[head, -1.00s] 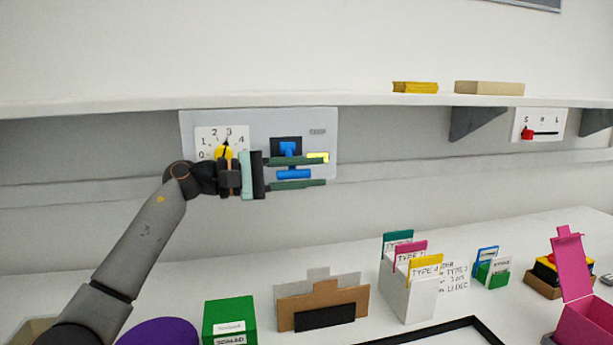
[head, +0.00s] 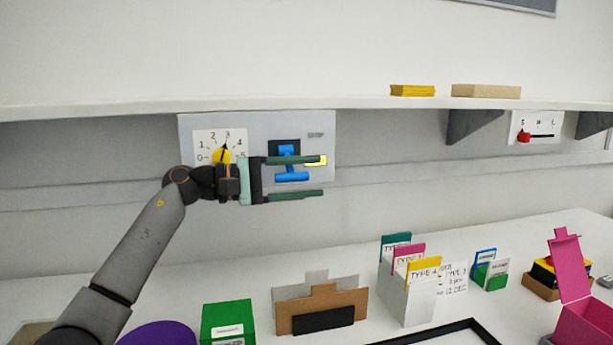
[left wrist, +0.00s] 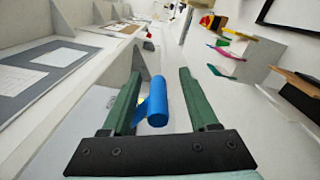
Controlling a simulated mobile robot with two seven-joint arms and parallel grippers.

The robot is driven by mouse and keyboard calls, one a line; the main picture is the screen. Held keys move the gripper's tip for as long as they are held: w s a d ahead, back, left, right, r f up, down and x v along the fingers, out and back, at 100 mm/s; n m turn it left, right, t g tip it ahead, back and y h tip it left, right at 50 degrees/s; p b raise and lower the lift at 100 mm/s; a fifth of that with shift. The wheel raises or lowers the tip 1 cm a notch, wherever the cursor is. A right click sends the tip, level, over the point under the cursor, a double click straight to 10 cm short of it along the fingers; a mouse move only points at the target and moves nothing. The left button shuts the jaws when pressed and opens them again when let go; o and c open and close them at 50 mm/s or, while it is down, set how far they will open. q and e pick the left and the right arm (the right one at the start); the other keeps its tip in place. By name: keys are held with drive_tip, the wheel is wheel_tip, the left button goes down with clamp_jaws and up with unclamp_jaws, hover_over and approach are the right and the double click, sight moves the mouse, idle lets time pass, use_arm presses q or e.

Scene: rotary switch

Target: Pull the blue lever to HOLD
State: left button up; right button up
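The blue lever (head: 291,177) hangs from a dark slot (head: 279,141) in the pale grey wall panel (head: 258,125); its crossbar is level. My left gripper (head: 322,177) is open, with its green fingers above and below the crossbar in the head view. In the left wrist view the blue handle (left wrist: 158,103) lies between the two fingers, with clear gaps to both. A yellow label (head: 316,160) on the panel is partly behind the upper finger, and its writing is not readable. I cannot read HOLD anywhere. My right gripper is not in view.
A dial with a yellow knob (head: 221,156) sits left of the lever, partly behind my gripper. A shelf (head: 380,103) runs just above the panel. Below, the desk holds a green box (head: 228,320), a brown holder (head: 345,300) and a white card file (head: 405,297).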

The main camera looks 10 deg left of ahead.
use_arm(q)
drive_tip(key=v, duration=1.2)
drive_tip(key=shift+a, duration=0.2)
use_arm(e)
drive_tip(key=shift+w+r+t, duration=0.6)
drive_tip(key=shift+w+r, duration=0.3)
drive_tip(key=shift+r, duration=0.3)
use_arm(q)
drive_tip(key=shift+s, duration=0.1)
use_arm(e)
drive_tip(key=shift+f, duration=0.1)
